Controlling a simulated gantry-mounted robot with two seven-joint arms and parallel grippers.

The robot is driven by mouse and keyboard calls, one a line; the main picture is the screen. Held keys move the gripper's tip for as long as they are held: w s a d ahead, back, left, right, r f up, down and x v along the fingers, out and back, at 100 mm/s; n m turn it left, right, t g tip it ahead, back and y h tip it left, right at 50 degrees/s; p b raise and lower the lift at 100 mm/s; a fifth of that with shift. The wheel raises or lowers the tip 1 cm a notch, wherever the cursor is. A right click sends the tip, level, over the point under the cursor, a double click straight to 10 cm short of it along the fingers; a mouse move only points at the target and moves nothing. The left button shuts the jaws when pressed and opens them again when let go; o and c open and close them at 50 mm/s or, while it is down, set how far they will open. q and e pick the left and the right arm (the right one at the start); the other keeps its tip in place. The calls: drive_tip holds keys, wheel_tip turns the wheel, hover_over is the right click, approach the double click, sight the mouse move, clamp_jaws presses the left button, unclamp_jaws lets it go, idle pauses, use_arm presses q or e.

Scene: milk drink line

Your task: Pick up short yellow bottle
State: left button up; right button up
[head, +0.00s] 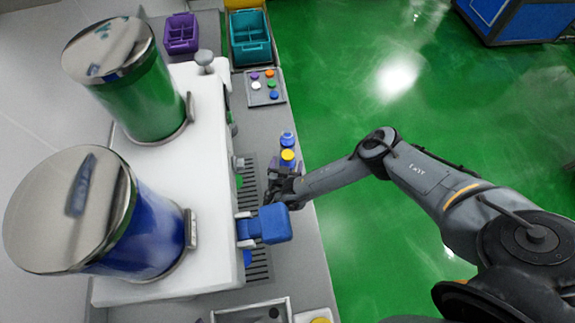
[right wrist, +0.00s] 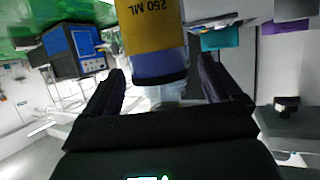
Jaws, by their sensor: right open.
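A short bottle with a yellow top (head: 288,155) stands on the grey counter in the head view, close to my right gripper (head: 284,184). In the right wrist view, a bottle with a yellow "250 ML" label (right wrist: 152,28) and a dark blue band reaches down between the fingers of my right gripper (right wrist: 166,88). The fingers are apart, one on each side of it, with gaps showing. The lower part of the bottle is partly hidden behind the gripper body. My left gripper is not in view.
A blue-topped bottle (head: 287,138) stands just behind the yellow one. A blue dispenser block (head: 274,223) juts out in front of my right gripper. The white machine (head: 208,110) carries a green tank (head: 150,105) and a blue tank (head: 150,230). Purple (head: 181,33) and teal (head: 249,38) bins sit at the back.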

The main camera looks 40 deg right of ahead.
drive_tip(key=shift+x, duration=1)
drive_tip(key=shift+f, duration=0.1)
drive_tip(key=c, duration=1.1)
drive_tip(key=shift+c, duration=0.7)
